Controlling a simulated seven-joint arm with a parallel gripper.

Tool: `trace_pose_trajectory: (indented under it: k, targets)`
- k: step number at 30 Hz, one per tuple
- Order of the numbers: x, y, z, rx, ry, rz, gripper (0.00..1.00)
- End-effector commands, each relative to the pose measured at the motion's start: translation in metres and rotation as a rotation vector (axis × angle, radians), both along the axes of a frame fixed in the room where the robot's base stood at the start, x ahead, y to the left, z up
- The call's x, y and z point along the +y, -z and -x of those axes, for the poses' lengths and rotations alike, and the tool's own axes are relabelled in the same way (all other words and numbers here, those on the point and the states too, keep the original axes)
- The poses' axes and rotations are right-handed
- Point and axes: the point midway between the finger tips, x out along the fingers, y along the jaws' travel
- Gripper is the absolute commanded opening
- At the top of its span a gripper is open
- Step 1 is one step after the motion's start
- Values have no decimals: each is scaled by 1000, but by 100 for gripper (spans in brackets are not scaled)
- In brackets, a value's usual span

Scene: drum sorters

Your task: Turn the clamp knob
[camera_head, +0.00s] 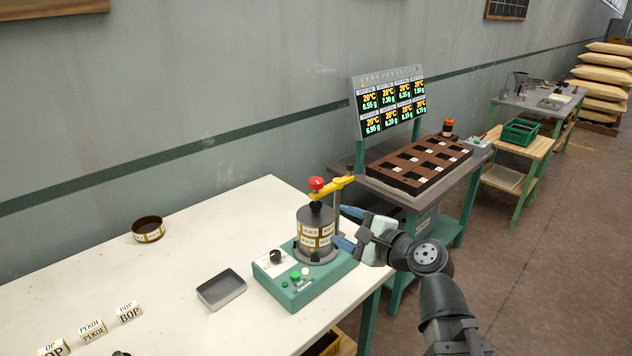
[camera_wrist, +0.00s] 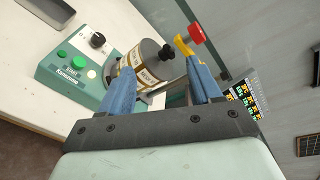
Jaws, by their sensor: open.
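A red clamp knob (camera_head: 316,184) sits on top of a yellow clamp arm (camera_head: 333,188), above a drum (camera_head: 316,228) with labelled bands on the green machine (camera_head: 300,284). A small black knob shows under the clamp arm, at the drum's top. My gripper (camera_head: 346,227) is open at the drum's right side, its blue fingers pointing left, lower than the red knob. In the wrist view the red clamp knob (camera_wrist: 195,34) lies past the right fingertip. The drum (camera_wrist: 143,67) shows between the open fingers (camera_wrist: 162,72). The fingers look empty; contact with the drum cannot be told.
A grey tray (camera_head: 221,289), a round tin (camera_head: 148,229) and label blocks (camera_head: 92,331) lie on the white table (camera_head: 190,255). A dark dial and green buttons are on the machine's front. Behind stand a display (camera_head: 388,101) and a brown compartment rack (camera_head: 410,180).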

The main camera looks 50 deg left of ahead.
Motion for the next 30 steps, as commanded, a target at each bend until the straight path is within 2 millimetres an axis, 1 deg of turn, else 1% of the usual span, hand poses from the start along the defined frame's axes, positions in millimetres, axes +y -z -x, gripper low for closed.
trace_pose_trajectory:
  k: [1,6,9,13,18,23,26,30]
  targets:
    - [1,-7,-2,110,26,-44,63]
    - [3,-28,-9,495,102,-177,63]
    - [3,-35,-14,687,135,-230,63]
    - [2,-37,-19,864,171,-264,63]
    - [2,-38,-21,996,186,-277,63]
    - [8,-38,-22,1032,189,-279,63]
    - [19,-38,-24,1032,188,-278,63]
    - [41,-38,-28,1030,187,-277,63]
